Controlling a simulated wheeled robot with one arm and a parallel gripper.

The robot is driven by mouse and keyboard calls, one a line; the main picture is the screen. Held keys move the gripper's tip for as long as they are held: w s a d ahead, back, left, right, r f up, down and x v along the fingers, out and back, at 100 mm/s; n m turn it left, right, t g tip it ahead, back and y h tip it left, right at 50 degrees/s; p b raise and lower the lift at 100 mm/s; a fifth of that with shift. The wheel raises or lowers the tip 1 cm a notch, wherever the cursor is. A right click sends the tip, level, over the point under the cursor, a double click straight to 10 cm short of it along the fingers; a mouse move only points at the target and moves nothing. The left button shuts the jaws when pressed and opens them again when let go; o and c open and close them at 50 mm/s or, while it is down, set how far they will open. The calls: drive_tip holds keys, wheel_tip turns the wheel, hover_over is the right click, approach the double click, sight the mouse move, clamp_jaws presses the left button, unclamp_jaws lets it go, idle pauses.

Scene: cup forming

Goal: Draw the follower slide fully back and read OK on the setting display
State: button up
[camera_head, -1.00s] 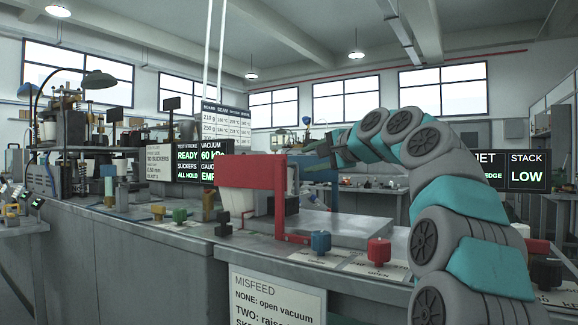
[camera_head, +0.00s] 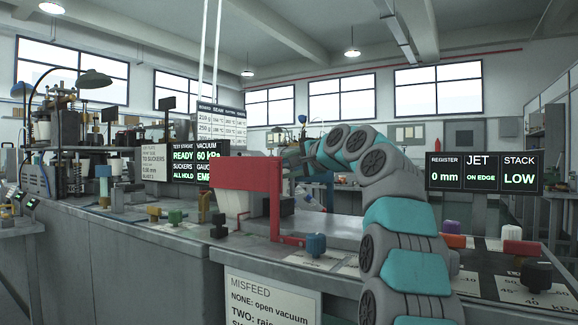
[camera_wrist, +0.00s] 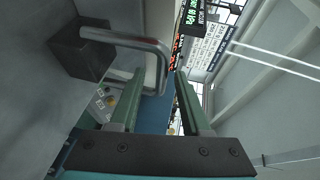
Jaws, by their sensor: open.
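My gripper (camera_wrist: 159,76) is open, its two green fingers apart, in the wrist view. A grey bent bar handle (camera_wrist: 128,36) on a dark block (camera_wrist: 80,50) lies at the fingertips. Its far end seems to pass between them, but contact is unclear. I cannot tell whether this is the follower slide's handle. In the head view my gripper (camera_head: 296,158) is small and partly hidden behind the red frame (camera_head: 246,173). A display (camera_head: 484,172) at the right reads REGISTER 0 mm, JET ON EDGE, STACK LOW. No OK is readable.
A second display (camera_head: 198,163) at left reads READY and 60 kPa. White cups (camera_head: 233,201) stand under the red frame. A MISFEED sign (camera_head: 270,299) hangs on the bench front.

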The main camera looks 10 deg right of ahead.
drive_tip(key=shift+c, duration=0.3)
clamp_jaws()
idle(1.1)
